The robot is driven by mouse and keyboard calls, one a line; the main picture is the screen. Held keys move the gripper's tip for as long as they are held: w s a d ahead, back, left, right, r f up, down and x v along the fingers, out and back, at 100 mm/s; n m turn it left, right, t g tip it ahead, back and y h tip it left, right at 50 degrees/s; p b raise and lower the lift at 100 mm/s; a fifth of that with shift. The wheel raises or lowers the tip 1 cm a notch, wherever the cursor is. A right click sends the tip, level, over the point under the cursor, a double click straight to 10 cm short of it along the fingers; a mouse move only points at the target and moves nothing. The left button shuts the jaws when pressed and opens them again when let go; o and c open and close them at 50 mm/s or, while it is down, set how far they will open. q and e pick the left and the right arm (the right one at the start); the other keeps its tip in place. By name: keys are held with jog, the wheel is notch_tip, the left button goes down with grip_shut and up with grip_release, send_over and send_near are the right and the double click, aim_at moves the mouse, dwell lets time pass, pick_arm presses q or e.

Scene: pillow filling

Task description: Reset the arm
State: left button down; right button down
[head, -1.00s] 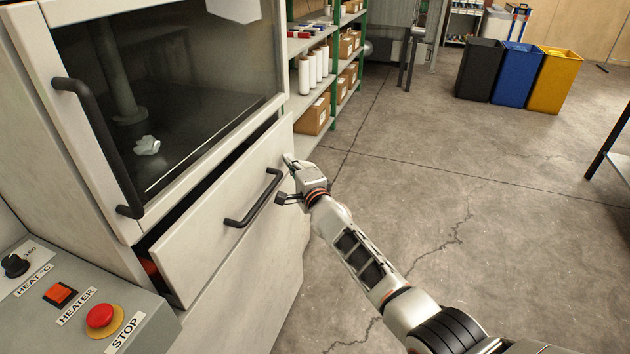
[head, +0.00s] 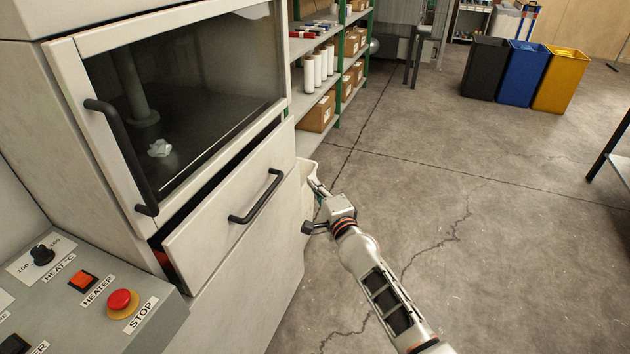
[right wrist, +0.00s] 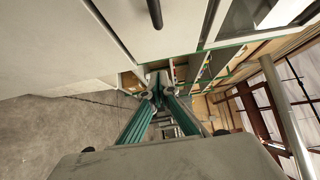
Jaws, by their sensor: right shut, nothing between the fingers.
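My right arm reaches in from the lower right of the head view. Its gripper (head: 315,187) is beside the right end of the machine's drawer front, apart from the drawer handle (head: 258,197). In the right wrist view the gripper's two teal-sided fingers (right wrist: 157,88) meet at the tips with nothing between them. The drawer (head: 225,222) stands slightly pulled out, with a dark gap above its front. My left arm and gripper are not in view.
Above the drawer is a glazed door (head: 190,95) with a white scrap (head: 159,148) behind it. A control panel with a red stop button (head: 122,302) is at lower left. Shelves (head: 318,95) and bins (head: 515,72) stand behind. The floor (head: 470,240) right of the arm is clear.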

jog(key=s+d+f+n+g, duration=0.1)
jog(key=s+d+f+n, duration=0.2)
jog(key=s+f, duration=0.25)
jog(key=s+d+f+n+g+h, duration=0.1)
jog(key=s+d+f+n, duration=0.15)
jog(key=s+f, duration=0.35)
jog(key=s+d+f+n+g, duration=0.1)
jog(key=s+d+f+n, duration=0.25)
jog(key=s, duration=0.35)
jog(key=s+d+f+n+g+h, duration=0.1)
jog(key=s+d+f+n, duration=0.1)
jog(key=s, duration=0.6)
jog(key=s+d+f+n+g+h+p, duration=0.1)
jog(key=s+d+n, duration=0.3)
jog(key=s, duration=0.4)
jog(key=s+d+f+n+g+h, duration=0.1)
jog(key=s+d+f+n, duration=0.2)
jog(key=s, duration=0.4)
jog(key=shift+s+d+f, duration=0.3)
jog(key=shift+s+d, duration=0.1)
jog(key=shift+d, duration=0.05)
